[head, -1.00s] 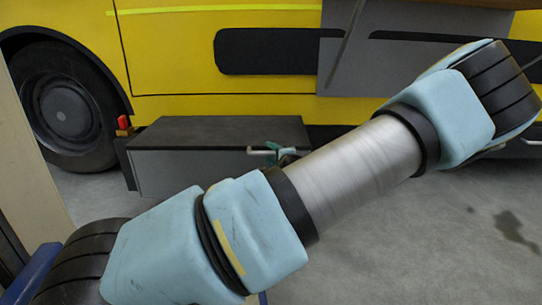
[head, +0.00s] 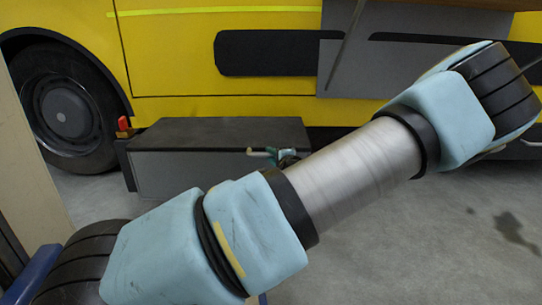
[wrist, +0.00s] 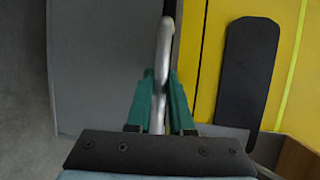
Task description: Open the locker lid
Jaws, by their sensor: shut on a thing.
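The locker (head: 220,160) is a low grey box with a dark lid (head: 225,132), standing on the floor against the yellow vehicle. The lid looks shut in the head view. A pale bar handle (head: 262,152) sits at the upper front right of the locker. My gripper (head: 288,156) is at this handle, partly hidden behind my arm. In the wrist view, the green fingers of my gripper (wrist: 159,90) are closed on either side of the handle (wrist: 164,45), with the grey locker surface (wrist: 105,65) to the left.
The yellow vehicle (head: 170,60) fills the back, with a black wheel (head: 65,110) at left. A small red object (head: 123,123) is by the locker's left end. Grey floor (head: 440,220) is open at right, with a dark stain (head: 515,228).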

